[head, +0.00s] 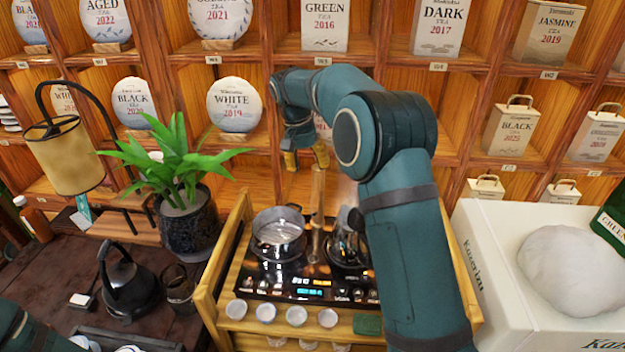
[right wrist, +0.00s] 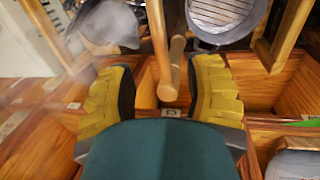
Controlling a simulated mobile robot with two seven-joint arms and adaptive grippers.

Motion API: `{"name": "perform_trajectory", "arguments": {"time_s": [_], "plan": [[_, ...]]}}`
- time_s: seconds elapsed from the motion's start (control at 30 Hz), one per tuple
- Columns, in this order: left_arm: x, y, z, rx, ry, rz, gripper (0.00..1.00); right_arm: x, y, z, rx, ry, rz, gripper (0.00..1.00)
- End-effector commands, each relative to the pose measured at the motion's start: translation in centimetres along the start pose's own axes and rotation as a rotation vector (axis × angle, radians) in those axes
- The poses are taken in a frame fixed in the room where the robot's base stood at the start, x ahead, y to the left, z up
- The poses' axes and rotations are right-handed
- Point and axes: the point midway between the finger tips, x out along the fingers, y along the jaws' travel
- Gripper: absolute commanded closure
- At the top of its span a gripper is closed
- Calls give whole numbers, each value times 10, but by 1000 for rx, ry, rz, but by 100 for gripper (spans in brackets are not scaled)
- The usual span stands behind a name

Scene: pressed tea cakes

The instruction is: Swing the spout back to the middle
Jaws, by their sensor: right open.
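The spout (head: 317,190) is a tan, wood-coloured post and tube rising at the back of the black cooktop (head: 300,293), between a pot and a glass vessel. In the right wrist view, a rounded tube of the spout (right wrist: 173,70) points between my yellow fingertips, beside a thin upright rod. My right gripper (head: 306,158) is open, its fingers on either side of the tube with gaps visible. The spout's exact swing angle is hard to tell in the head view. My left gripper is out of view; only part of its arm shows at the lower left.
A metal pot (head: 278,232) sits on the left burner and a glass vessel (head: 347,243) on the right, partly behind my right arm. A potted plant (head: 187,215) and black kettle (head: 128,280) stand left. Shelves of tea (head: 235,105) rise close behind; a white box (head: 500,235) stands right.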

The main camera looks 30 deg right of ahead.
Motion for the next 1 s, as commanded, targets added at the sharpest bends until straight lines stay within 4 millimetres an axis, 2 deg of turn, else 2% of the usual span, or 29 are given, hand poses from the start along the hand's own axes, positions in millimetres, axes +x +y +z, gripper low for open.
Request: {"name": "perform_trajectory", "arguments": {"time_s": [0.1,0.3,1.0], "plan": [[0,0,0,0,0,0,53,-18,0,0,0,2,-1,49],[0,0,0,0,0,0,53,-34,0,0,-1,-1,0,49],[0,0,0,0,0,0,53,-35,0,0,0,-1,0,49]]}}
